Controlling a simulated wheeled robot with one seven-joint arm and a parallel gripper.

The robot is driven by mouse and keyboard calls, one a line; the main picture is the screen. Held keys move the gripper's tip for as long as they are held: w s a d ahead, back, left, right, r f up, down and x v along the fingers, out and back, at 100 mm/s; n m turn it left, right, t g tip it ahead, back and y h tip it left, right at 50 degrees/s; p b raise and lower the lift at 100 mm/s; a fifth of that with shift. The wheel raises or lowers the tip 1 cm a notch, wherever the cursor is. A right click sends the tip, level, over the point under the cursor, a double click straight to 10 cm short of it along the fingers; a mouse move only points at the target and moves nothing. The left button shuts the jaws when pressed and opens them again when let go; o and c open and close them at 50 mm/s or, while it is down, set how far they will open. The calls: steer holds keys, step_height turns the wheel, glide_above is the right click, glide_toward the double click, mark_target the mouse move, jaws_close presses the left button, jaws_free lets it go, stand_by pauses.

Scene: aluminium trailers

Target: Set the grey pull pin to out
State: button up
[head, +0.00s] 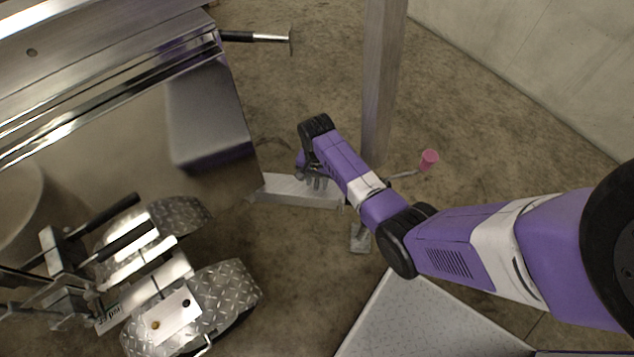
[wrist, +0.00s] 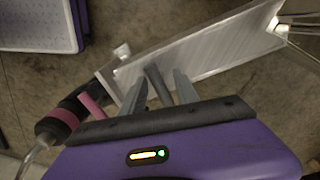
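A grey, round pin-like part, which I take to be the grey pull pin (wrist: 158,82), stands out from a pale metal beam (wrist: 205,45) in the wrist view. My gripper (wrist: 158,88) is around it, with one grey finger on each side. The fingers look apart, with narrow gaps beside the pin, and I see no clear grip. In the head view my gripper (head: 314,182) is low, at the metal beam (head: 300,191). The pin cannot be made out there, and how far it sticks out cannot be judged.
A pink-ended handle (head: 429,158) is right of the beam, near a metal post (head: 382,80). A pink rod (wrist: 94,104) is close left of my gripper. A trailer body (head: 110,75) is upper left, and tread-plate fenders (head: 225,290) are lower left. Concrete floor lies open behind.

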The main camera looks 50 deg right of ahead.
steer(key=shift+f, duration=0.35)
jaws_close()
stand_by(1.2)
